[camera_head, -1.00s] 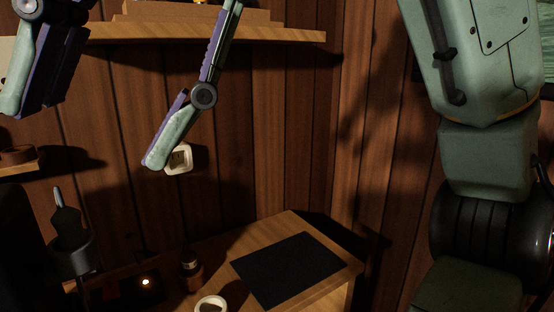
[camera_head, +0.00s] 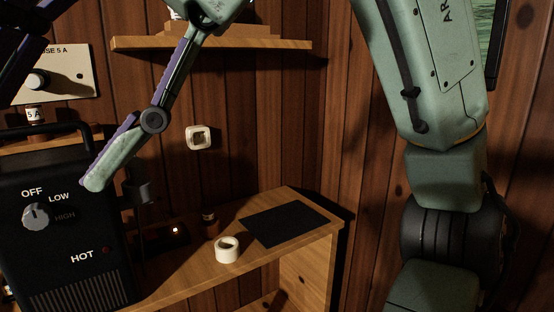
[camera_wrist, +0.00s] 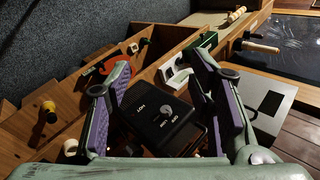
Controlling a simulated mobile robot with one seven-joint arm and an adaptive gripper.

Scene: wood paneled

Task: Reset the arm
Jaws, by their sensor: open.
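My gripper (camera_wrist: 159,72) is open, with its fingers spread wide and nothing held between them. In the head view, one green and purple finger hangs down at the left, its tip in front of the upper right part of a black heater (camera_head: 70,255). The other finger is partly cut off at the top left. In the wrist view, the heater (camera_wrist: 165,122) shows between and beyond the fingers. My green forearm fills the right of the head view.
A wooden desk (camera_head: 190,280) carries a black mat (camera_head: 285,224) and a white tape roll (camera_head: 227,250). A wooden shelf (camera_head: 215,44) is on the wall above, with a white-framed switch (camera_head: 199,138) below it. A fuse panel (camera_head: 60,75) is at upper left.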

